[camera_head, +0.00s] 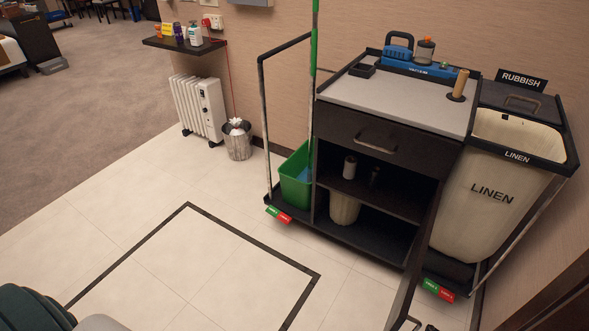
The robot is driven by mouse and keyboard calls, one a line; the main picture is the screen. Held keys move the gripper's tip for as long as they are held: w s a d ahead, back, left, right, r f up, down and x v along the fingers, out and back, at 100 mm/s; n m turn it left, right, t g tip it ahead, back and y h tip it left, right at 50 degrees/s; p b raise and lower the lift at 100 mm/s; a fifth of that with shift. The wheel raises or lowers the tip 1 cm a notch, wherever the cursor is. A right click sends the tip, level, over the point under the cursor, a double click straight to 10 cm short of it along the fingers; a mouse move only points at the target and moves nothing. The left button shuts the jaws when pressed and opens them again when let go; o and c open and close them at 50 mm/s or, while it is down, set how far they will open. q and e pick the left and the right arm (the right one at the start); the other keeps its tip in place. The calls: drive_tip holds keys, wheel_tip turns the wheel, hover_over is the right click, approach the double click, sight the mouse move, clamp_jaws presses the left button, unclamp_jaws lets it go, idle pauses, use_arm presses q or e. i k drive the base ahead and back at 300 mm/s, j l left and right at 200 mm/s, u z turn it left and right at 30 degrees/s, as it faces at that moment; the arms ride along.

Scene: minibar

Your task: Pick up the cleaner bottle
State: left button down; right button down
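Several small bottles and containers stand on a dark wall shelf (206,46) at the upper left. One is a white pump bottle (195,34) with a blue-green label, upright near the shelf's right part. Beside it are a purple container (178,31) and a yellow one (167,30). On the cart top, a clear container with an orange-brown top (424,51) stands in the blue caddy (410,67). I cannot tell for sure which is the cleaner bottle; labels are too small to read. Neither of my grippers is in view.
A housekeeping cart (395,106) stands against the wall, with a green bucket (294,180) at left and a linen bag (490,200) at right. Its open door juts forward. A white radiator (197,105) and waste bin (238,142) stand below the shelf. Middle floor is clear.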

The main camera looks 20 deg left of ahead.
sight(195, 33)
drive_tip(key=j+z, duration=0.1)
drive_tip(key=j, duration=0.6)
drive_tip(key=i+j+z, duration=0.1)
drive_tip(key=j, duration=0.6)
drive_tip(key=j+z, duration=0.1)
drive_tip(key=j, duration=0.6)
drive_tip(key=j+z, duration=0.1)
drive_tip(key=j, duration=0.6)
drive_tip(key=k+j+z, duration=0.1)
drive_tip(key=j, duration=0.6)
drive_tip(key=j+z, duration=0.1)
drive_tip(key=j, duration=0.6)
drive_tip(key=k+j+z, duration=0.1)
drive_tip(key=j, duration=0.55)
drive_tip(key=k+j+z, duration=0.1)
drive_tip(key=j, duration=0.6)
drive_tip(key=i+j+u, duration=0.1)
drive_tip(key=i, duration=0.25)
drive_tip(key=i+j+u, duration=0.1)
drive_tip(key=i+j, duration=0.2)
drive_tip(key=i, duration=0.1)
